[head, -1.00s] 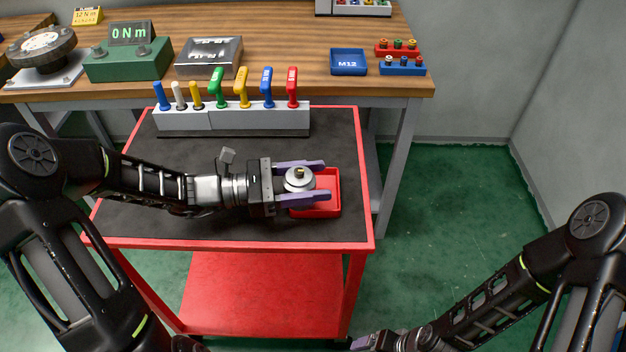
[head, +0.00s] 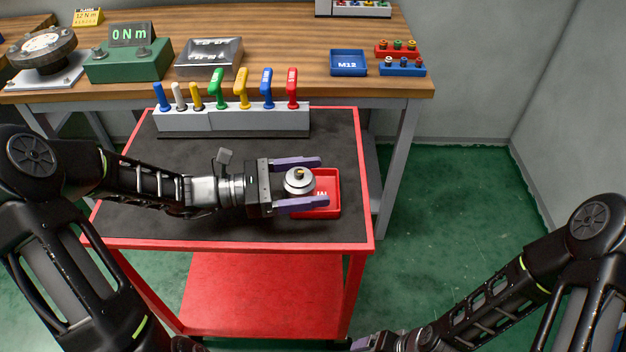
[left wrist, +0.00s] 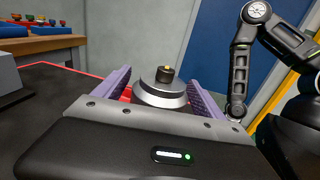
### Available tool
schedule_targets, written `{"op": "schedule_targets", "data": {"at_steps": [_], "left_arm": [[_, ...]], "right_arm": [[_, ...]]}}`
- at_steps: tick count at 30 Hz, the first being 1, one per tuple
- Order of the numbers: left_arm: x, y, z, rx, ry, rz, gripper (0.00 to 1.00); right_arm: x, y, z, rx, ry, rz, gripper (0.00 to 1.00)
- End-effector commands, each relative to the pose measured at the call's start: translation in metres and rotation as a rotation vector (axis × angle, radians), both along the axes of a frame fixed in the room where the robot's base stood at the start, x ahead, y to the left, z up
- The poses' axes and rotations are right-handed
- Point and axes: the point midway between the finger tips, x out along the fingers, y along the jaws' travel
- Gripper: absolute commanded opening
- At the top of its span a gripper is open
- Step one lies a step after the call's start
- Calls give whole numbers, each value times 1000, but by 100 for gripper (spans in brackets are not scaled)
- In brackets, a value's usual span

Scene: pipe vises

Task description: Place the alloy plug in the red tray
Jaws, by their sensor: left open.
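The alloy plug (head: 299,184), a silvery stepped disc with a dark and brass-coloured knob on top, is upright at the left part of the red tray (head: 333,207). It also shows in the left wrist view (left wrist: 160,93), with a little red of the tray beside it. My left gripper (head: 322,182) is open, its purple fingers on either side of the plug, with gaps visible in the head view. The plug's underside is hidden, so its contact with the tray floor cannot be seen. My right gripper (head: 366,343) is only partly visible at the bottom edge.
The tray is on the dark top of a red cart (head: 230,245). A grey rack (head: 235,118) of coloured handles stands at the cart's back. The wooden bench (head: 290,60) behind holds a green torque meter (head: 128,65) and a blue M12 tray (head: 348,70). The cart top's front is clear.

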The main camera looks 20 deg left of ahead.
Motion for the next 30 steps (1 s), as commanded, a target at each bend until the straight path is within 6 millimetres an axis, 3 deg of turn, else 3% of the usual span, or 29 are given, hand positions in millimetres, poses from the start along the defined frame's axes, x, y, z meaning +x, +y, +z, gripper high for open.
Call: {"op": "schedule_targets", "data": {"at_steps": [11,15,22,30], "left_arm": [[-27,66,-1,3,0,4,80],[-38,90,2,-1,2,5,80],[-45,104,1,0,1,2,80],[-45,105,0,0,0,0,80]], "right_arm": [[0,0,-2,0,0,0,85],[0,0,8,0,0,0,85],[0,0,14,0,0,-1,85],[0,0,14,0,0,-1,85]]}}
